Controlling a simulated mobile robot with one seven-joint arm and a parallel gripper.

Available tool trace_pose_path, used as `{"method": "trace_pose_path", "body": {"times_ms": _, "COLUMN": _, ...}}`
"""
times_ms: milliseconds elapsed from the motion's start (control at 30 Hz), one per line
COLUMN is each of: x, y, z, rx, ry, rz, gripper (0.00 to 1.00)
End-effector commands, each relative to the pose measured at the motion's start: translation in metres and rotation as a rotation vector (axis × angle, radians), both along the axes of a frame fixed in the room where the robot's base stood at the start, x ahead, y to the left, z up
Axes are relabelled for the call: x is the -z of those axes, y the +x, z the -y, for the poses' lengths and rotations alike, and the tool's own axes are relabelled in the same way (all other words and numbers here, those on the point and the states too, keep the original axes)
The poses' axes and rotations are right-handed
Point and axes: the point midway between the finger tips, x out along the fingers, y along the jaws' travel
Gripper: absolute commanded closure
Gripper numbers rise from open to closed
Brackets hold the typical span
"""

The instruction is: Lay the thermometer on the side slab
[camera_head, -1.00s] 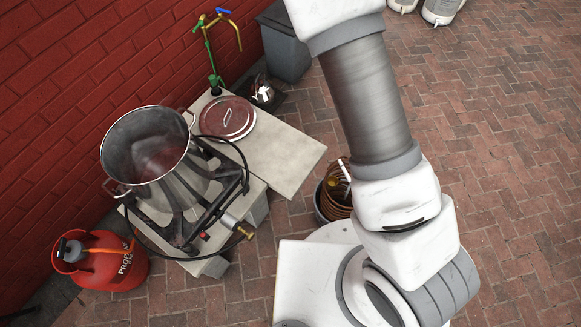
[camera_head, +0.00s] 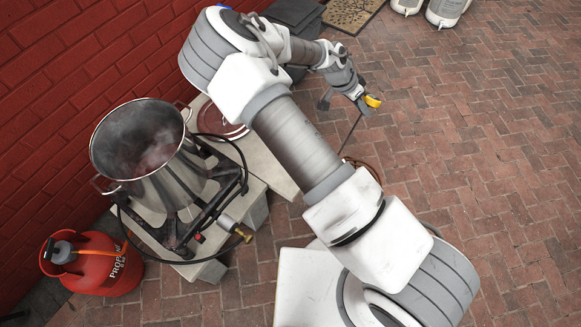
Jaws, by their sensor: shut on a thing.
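The thermometer (camera_head: 372,100) has a yellow head and a long thin dark stem that slants down and left. My gripper (camera_head: 362,98) is shut on it near the head and holds it in the air, to the right of the side slab as pictured. The pale side slab (camera_head: 264,166) lies beside the burner. My arm crosses in front of the slab and hides much of it.
A steaming steel pot (camera_head: 140,150) stands on the burner stand (camera_head: 178,228), left of the slab. A red lid (camera_head: 212,120) lies on the slab's far part. A red propane tank (camera_head: 95,262) stands at left. Brick paving to the right is clear.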

Motion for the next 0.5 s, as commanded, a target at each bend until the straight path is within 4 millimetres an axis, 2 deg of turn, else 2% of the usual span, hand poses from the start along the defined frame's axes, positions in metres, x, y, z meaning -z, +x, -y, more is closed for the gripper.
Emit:
{"method": "trace_pose_path", "body": {"times_ms": 33, "x": 0.012, "y": 0.0, "z": -0.001, "rx": 0.047, "ry": 0.017, "rz": -0.021, "gripper": 1.0}}
{"method": "trace_pose_path", "body": {"times_ms": 233, "x": 0.05, "y": -0.008, "z": -0.014, "rx": 0.281, "ry": 0.121, "rz": -0.119, "gripper": 1.0}}
{"method": "trace_pose_path", "body": {"times_ms": 500, "x": 0.098, "y": -0.021, "z": -0.048, "rx": 0.637, "ry": 0.323, "rz": -0.223, "gripper": 1.0}}
